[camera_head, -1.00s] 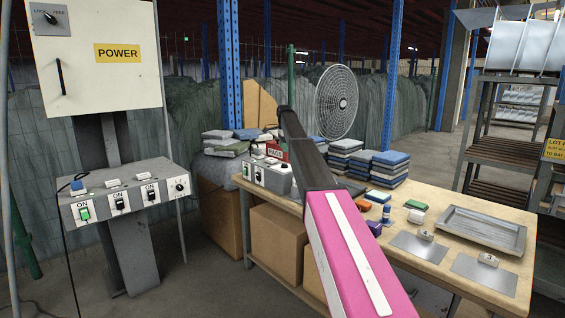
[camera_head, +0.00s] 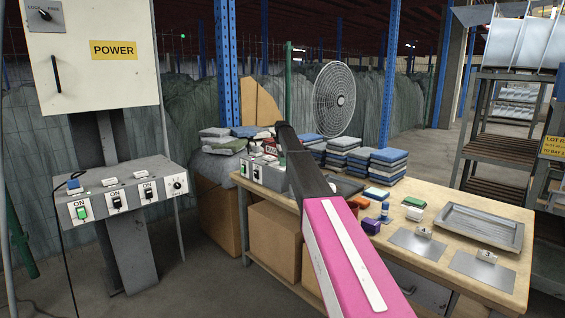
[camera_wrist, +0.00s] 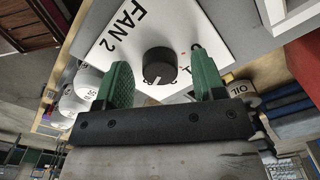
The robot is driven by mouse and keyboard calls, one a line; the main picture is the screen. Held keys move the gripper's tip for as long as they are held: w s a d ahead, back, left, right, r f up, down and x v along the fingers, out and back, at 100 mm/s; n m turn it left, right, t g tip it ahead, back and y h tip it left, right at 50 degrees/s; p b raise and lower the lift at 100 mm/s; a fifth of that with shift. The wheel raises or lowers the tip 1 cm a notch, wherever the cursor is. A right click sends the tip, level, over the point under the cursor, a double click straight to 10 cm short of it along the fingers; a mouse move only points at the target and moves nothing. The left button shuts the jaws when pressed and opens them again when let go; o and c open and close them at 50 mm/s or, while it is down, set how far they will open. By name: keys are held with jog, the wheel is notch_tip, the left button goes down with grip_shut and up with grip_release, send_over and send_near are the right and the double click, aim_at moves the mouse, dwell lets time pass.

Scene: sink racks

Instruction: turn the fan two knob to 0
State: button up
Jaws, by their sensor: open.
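The fan two knob (camera_wrist: 159,65) is a round black knob with a white pointer mark, on a white plate (camera_wrist: 213,22) printed "FAN 2" in the wrist view. My gripper (camera_wrist: 160,75) is open, with one green finger on each side of the knob. I cannot tell whether either finger touches it. In the head view my arm's pink and dark links reach toward the grey control box (camera_head: 262,173) on the table, and my gripper is hidden there. A large fan (camera_head: 334,99) stands behind the table.
Stacks of folded cloth (camera_head: 388,168) stand close to the right of my arm. A metal tray (camera_head: 481,228) and small blocks lie on the wooden table. A separate switch panel (camera_head: 123,190) stands at left under a POWER cabinet (camera_head: 90,55).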

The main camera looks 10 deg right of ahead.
jog(key=shift+f, duration=0.1)
jog(key=c, duration=0.9)
